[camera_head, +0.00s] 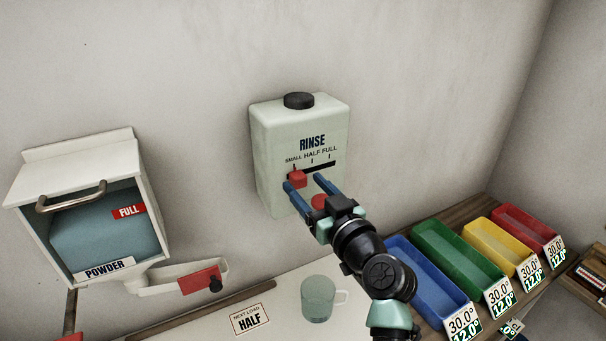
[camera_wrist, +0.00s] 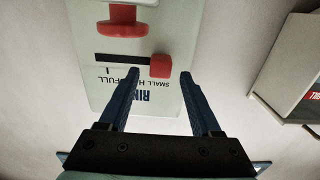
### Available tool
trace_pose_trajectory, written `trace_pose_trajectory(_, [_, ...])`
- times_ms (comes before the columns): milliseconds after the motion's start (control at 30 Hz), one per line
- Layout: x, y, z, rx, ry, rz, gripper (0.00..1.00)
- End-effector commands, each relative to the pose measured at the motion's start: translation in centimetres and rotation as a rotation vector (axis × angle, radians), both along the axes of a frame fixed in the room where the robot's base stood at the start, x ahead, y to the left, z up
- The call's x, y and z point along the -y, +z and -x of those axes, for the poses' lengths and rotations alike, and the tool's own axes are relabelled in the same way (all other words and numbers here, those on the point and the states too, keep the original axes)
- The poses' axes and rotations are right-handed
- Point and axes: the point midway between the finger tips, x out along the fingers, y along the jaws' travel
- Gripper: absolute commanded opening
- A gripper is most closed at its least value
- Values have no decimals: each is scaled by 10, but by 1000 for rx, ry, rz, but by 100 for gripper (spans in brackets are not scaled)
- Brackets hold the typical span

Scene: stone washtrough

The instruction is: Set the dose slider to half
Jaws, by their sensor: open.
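The rinse dispenser (camera_head: 266,165) is a pale wall box with a black cap and a scale marked SMALL, HALF, FULL. Its red dose slider (camera_head: 297,178) sits at the SMALL end of the dark slot. The slider also shows in the wrist view (camera_wrist: 160,66), upside down, at the right end of the slot. My gripper (camera_head: 304,182) is open at the dispenser's front, with blue fingers. In the wrist view my gripper (camera_wrist: 159,74) has a fingertip on either side of the slider, nearer the right one.
A red outlet piece (camera_head: 318,201) sits below the slot, partly behind my gripper. A powder dispenser (camera_head: 128,165) hangs at left. A card (camera_head: 252,318) reads NEXT LOAD HALF beside a clear mug (camera_head: 319,300). Blue (camera_head: 420,285), green, yellow and red trays stand at right.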

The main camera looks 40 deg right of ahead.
Motion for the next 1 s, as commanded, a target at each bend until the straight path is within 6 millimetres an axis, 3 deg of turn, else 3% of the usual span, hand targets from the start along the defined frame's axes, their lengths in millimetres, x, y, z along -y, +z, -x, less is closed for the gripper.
trace_pose_trajectory(200, [3, 1, -16, 0, 1, 1, 65])
trace_pose_trajectory(567, [4, 0, -19, 1, 0, 0, 63])
trace_pose_trajectory(900, [4, 0, -18, 0, 0, 0, 2])
trace_pose_trajectory(1000, [4, 0, -18, 0, 0, 0, 0])
